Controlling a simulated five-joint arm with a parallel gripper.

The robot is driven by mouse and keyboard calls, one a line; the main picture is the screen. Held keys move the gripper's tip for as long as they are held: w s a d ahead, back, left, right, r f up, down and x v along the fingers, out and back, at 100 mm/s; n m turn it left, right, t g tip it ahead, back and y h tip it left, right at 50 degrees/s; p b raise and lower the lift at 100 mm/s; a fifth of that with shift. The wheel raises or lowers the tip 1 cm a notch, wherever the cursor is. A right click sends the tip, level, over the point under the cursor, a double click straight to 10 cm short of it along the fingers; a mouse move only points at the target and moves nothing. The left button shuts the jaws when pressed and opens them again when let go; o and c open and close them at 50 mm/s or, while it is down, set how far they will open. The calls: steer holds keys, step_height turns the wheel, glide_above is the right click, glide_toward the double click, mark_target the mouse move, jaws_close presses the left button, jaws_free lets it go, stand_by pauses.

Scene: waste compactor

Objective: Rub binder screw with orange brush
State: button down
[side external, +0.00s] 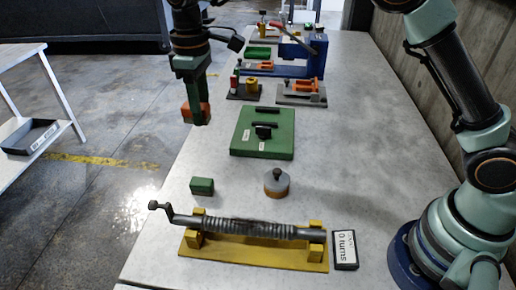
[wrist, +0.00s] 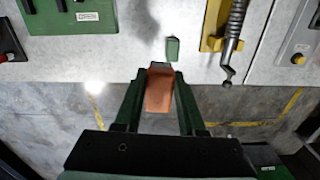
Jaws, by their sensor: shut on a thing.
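The binder screw (side external: 240,229) is a dark ribbed rod with a crank at its left end, lying across yellow supports on a yellow base (side external: 255,252) at the near end of the table. It also shows at the upper right of the wrist view (wrist: 236,22). My gripper (side external: 192,103) is raised near the table's left edge, well behind the screw and apart from it. It is shut on the orange brush (wrist: 158,92), which sits between the green fingers in the wrist view. The brush's rubbing face is not clear.
A small green block (side external: 202,186) and a grey-topped round piece (side external: 276,184) stand behind the screw. A counter reading "0 turns" (side external: 344,250) lies right of it. A green plate with black handles (side external: 262,133) is mid-table. Fixtures, including a blue frame (side external: 300,58), crowd the far end.

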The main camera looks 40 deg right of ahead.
steer(key=s+a+f, duration=0.2)
steer(key=s+a, duration=0.3)
steer(key=s, duration=0.3)
glide_above(222, 221)
step_height(222, 221, down, 2)
steer(key=shift+f, duration=3.2)
steer(key=shift+s+d+f, duration=0.4)
steer(key=shift+f, duration=0.2)
steer(key=shift+s+d, duration=4.2)
steer(key=shift+d, duration=0.05)
steer(key=shift+w+a+f, duration=0.1)
steer(key=shift+w+a, duration=4.35)
steer(key=shift+a, duration=0.05)
steer(key=shift+w+a+r, duration=0.15)
steer(key=shift+r, duration=0.05)
step_height(222, 221, up, 8)
